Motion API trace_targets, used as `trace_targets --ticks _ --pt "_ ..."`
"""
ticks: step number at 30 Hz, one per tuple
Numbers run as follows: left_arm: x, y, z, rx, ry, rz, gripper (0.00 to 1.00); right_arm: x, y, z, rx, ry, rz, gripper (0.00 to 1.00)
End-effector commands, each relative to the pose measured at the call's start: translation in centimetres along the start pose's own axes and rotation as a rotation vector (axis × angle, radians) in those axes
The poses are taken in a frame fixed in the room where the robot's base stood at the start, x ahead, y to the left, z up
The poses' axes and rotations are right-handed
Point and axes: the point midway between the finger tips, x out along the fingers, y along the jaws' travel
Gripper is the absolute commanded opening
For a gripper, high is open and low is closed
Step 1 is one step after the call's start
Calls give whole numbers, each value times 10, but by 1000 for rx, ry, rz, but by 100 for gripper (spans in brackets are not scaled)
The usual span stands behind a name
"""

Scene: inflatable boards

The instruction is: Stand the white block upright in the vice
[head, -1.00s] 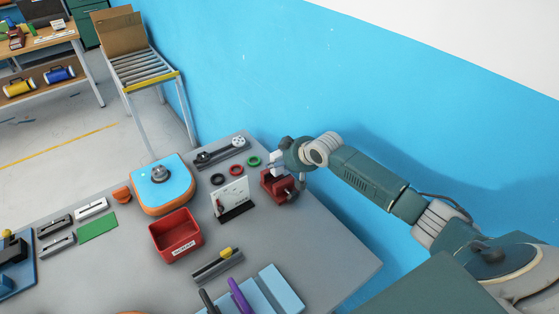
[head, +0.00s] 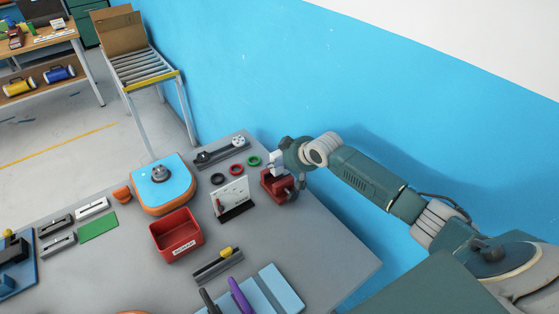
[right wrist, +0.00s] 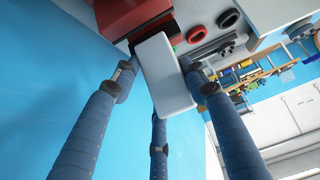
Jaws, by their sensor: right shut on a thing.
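The red vice (head: 277,186) stands near the back right edge of the table. It also shows at the top left of the right wrist view (right wrist: 112,20). My right gripper (head: 285,162) is at the vice, shut on the white block (right wrist: 165,75). In the wrist view the fingers (right wrist: 155,85) close around the block, and its far end is at the vice. In the head view the block (head: 276,157) shows as a small white patch above the vice. I cannot tell whether it sits fully between the jaws. My left gripper is not in view.
A white board on a dark base (head: 231,199) stands left of the vice. Black, red and green rings (head: 236,170) lie behind it. A red bin (head: 176,234) and a blue-topped inflatable (head: 163,185) are further left. The blue wall (head: 400,110) is close behind my right arm.

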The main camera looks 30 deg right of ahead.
Motion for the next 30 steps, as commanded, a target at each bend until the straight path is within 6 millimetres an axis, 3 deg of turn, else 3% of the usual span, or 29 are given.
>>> trace_targets --ticks 30 --pt "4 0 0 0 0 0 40 8 0 8 0 1 0 17"
